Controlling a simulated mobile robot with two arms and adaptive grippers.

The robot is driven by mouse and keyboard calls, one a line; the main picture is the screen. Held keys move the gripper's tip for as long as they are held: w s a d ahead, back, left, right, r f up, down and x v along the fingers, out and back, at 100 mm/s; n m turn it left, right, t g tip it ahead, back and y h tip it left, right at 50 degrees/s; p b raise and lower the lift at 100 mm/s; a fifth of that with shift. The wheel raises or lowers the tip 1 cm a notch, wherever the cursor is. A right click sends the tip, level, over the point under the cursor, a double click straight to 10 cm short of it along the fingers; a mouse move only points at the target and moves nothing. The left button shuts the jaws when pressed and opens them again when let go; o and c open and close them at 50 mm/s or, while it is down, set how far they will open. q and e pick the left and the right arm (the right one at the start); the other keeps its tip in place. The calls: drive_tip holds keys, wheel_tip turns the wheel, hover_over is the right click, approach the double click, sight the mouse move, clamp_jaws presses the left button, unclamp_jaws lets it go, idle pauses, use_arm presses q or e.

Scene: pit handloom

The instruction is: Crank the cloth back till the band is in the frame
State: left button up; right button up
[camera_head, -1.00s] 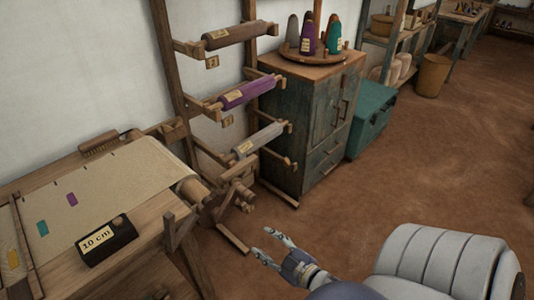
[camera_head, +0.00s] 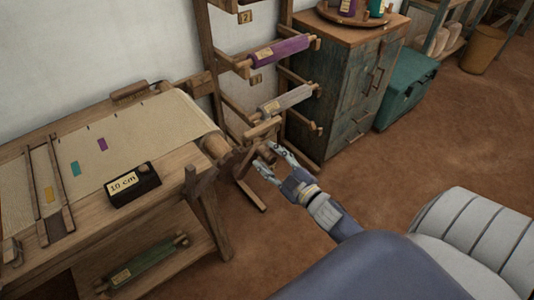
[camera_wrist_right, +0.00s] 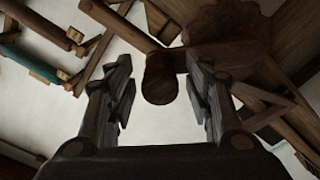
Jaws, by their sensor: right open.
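The pale cloth (camera_head: 135,120) lies over the loom table and wraps a wooden roller (camera_head: 215,147) at its right end. It carries a teal patch (camera_head: 76,169), a purple patch (camera_head: 102,144) and a yellow patch (camera_head: 48,194). The yellow patch shows between the two wooden bars of a frame (camera_head: 62,187). My right gripper (camera_head: 266,160) is at the crank by the roller's end. In the wrist view its open fingers (camera_wrist_right: 160,66) stand on both sides of the round crank handle (camera_wrist_right: 160,86), with gaps. My left gripper is out of view.
A black block marked 10 cm (camera_head: 132,185) stands on the table's front edge. A rack holds a purple roll (camera_head: 280,51) and a grey roll (camera_head: 286,99) behind my right gripper. A green roll (camera_head: 146,263) lies below the table. The floor to the right is open.

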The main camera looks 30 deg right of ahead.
drive_tip(key=shift+w, duration=0.75)
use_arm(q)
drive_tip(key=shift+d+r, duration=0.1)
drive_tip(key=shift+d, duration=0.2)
use_arm(e)
drive_tip(key=shift+w, duration=0.15)
clamp_jaws()
drive_tip(key=shift+f, duration=0.15)
